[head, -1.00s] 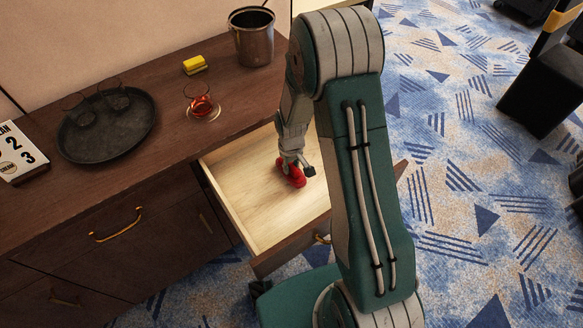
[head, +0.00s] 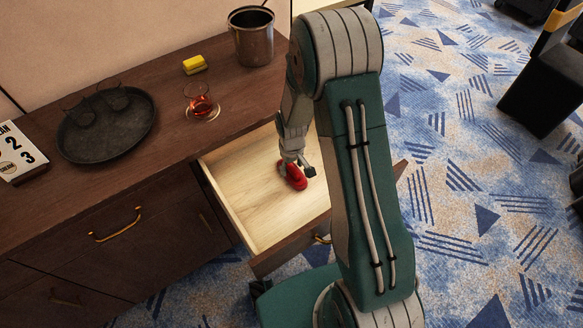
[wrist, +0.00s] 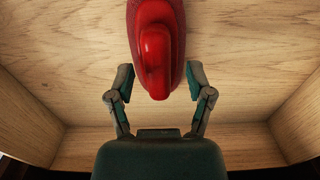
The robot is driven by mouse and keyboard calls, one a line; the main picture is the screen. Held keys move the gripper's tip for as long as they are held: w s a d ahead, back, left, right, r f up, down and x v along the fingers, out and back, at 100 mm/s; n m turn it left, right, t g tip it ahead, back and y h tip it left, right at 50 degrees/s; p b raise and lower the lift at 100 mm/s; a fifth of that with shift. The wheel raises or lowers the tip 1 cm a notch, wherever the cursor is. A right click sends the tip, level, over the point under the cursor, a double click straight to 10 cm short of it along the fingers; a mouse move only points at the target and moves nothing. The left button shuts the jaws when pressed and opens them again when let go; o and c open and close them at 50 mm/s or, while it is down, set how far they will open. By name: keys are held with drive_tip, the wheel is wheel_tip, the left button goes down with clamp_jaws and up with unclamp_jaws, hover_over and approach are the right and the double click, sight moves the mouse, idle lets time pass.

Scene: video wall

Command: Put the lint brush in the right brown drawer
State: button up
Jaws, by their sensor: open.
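The red lint brush (wrist: 155,50) lies on the pale wooden floor of the open right brown drawer (head: 240,207). In the head view the lint brush (head: 293,176) is partly hidden by my gripper (head: 295,166), which reaches down into the drawer. In the wrist view my gripper (wrist: 159,82) is open, with one finger on each side of the brush's near end. A small gap shows between each fingertip and the brush. The far end of the brush runs out of the wrist view.
The dark cabinet top holds a round black tray (head: 85,148) with glasses, a glass with red drink (head: 199,104), a yellow sponge (head: 194,65) and a metal bucket (head: 251,38). The left drawer (head: 130,245) is shut. Drawer walls (wrist: 25,120) stand around my gripper.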

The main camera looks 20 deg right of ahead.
wheel_tip(320, 180, up, 11)
wheel_tip(320, 180, up, 16)
drive_tip(key=m+t, duration=0.2)
drive_tip(key=t, duration=0.1)
hover_over(292, 168)
drive_tip(key=s, duration=0.8)
drive_tip(key=s+r+m+t, duration=0.1)
drive_tip(key=s+r+t, duration=0.1)
drive_tip(key=s+r, duration=0.5)
drive_tip(key=s, duration=0.6)
drive_tip(key=shift+r+m+t, duration=0.3)
drive_tip(key=shift+r, duration=0.05)
drive_tip(key=shift+w, duration=0.1)
